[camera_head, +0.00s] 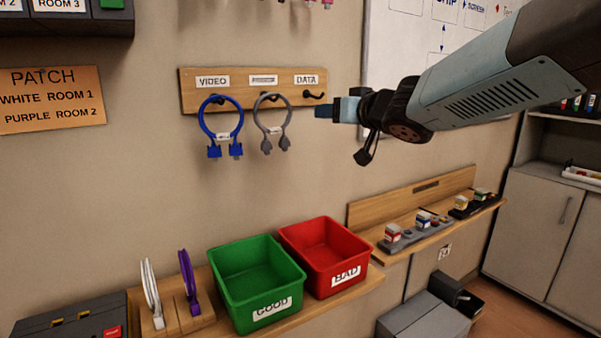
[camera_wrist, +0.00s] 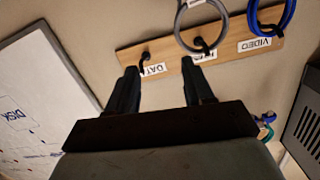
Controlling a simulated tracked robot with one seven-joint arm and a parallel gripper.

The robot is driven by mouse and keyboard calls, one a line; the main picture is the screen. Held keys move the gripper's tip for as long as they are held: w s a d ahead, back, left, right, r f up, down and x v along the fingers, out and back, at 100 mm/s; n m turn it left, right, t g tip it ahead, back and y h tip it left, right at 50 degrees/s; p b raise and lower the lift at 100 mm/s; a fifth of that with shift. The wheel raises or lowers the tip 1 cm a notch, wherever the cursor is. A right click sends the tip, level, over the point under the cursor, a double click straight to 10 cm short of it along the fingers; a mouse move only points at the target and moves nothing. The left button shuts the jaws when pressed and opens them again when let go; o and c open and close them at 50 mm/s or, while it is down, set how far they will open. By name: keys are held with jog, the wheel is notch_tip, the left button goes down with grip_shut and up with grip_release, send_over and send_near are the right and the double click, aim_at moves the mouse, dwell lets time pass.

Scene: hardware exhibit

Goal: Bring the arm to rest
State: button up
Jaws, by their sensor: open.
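My arm reaches in from the upper right in the head view. My gripper (camera_head: 325,112) is raised in front of the wall, just right of the grey cable and below the DATA end of the hook board. In the wrist view its two fingers (camera_wrist: 160,82) stand apart with nothing between them. The wooden hook board (camera_head: 236,80) holds a blue cable (camera_head: 209,129) on the VIDEO hook and a grey cable (camera_head: 258,118) on the middle hook. The DATA hook (camera_head: 314,95) is bare. The wrist view shows the grey cable (camera_wrist: 178,27) and blue cable (camera_wrist: 251,25) upside down.
A green GOOD bin (camera_head: 233,297) and a red BAD bin (camera_head: 317,269) stand on a shelf below. White (camera_head: 150,290) and purple (camera_head: 187,275) cables stand in a wooden rack at left. A whiteboard (camera_head: 395,50) is behind my arm. The air above the bins is free.

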jog(key=s+d+f+m+g+h, duration=0.1)
jog(key=s+d+f+m+h, duration=0.3)
jog(key=d, duration=0.4)
jog(key=s+d+f+m+g+h, duration=0.1)
jog(key=s+d+f+h, duration=0.1)
jog(key=s+d+h, duration=0.4)
jog(key=s+d+f+g+y, duration=0.1)
jog(key=s+d+f+g, duration=0.1)
jog(key=s+f+g, duration=0.4)
jog(key=s+f, duration=0.4)
jog(key=s, duration=0.4)
jog(key=shift+s+d+f+g, duration=0.2)
jog(key=shift+d+g, duration=0.1)
jog(key=shift+d, duration=0.1)
